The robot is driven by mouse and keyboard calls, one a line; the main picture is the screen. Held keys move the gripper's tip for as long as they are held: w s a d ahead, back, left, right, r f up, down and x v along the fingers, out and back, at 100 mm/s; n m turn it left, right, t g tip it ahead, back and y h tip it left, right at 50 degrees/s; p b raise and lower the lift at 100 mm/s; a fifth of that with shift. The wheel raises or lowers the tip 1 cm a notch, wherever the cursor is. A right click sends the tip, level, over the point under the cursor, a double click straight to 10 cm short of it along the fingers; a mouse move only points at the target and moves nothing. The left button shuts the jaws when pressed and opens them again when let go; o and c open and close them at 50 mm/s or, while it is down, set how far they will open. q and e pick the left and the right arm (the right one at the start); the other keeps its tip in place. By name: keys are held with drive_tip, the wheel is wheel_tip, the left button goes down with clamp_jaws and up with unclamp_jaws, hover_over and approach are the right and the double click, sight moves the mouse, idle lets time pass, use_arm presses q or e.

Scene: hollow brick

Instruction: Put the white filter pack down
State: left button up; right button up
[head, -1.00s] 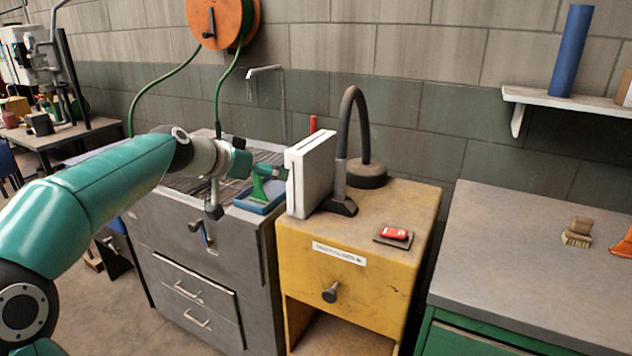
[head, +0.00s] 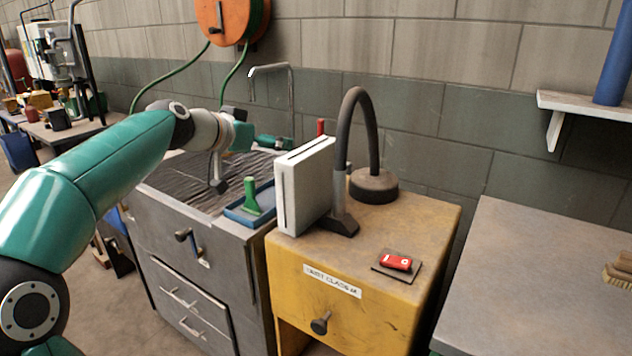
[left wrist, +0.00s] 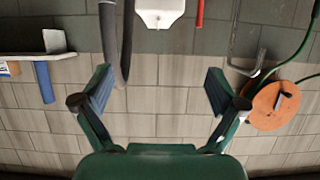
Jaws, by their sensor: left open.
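The white filter pack (head: 304,187) stands upright on the left part of the yellow cabinet top (head: 420,218), close beside the foot of the black hose arm. My left gripper (head: 288,143) is open, behind and left of the pack's upper edge in the head view, and looks apart from it. In the left wrist view its two spread fingers (left wrist: 158,92) have nothing between them. A white shape that appears to be the pack (left wrist: 160,10) shows at that view's top edge, beyond the fingertips. My right gripper is not in view.
The black bent hose (head: 368,115) rises right beside the pack. A red item (head: 397,262) lies on a dark pad at the cabinet's front. A blue tray (head: 240,214) with a green tool (head: 251,197) sits on the grey sink unit. The grey bench (head: 545,265) is mostly clear.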

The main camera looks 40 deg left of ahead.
use_arm(q)
drive_tip(key=p, duration=0.2)
approach(308, 147)
drive_tip(key=x, duration=0.4)
drive_tip(key=shift+w+d+r, duration=0.1)
drive_tip(key=shift+r, duration=0.05)
drive_tip(key=shift+f+p+x, duration=0.15)
drive_tip(key=shift+p+x, duration=0.25)
drive_tip(key=shift+x, duration=1)
drive_tip(key=shift+f+p+x, duration=0.2)
drive_tip(key=shift+p+x, duration=0.2)
drive_tip(key=shift+x, duration=1)
drive_tip(key=shift+c, duration=0.3)
drive_tip(key=c, duration=1.6)
clamp_jaws()
drive_tip(key=shift+r, duration=0.15)
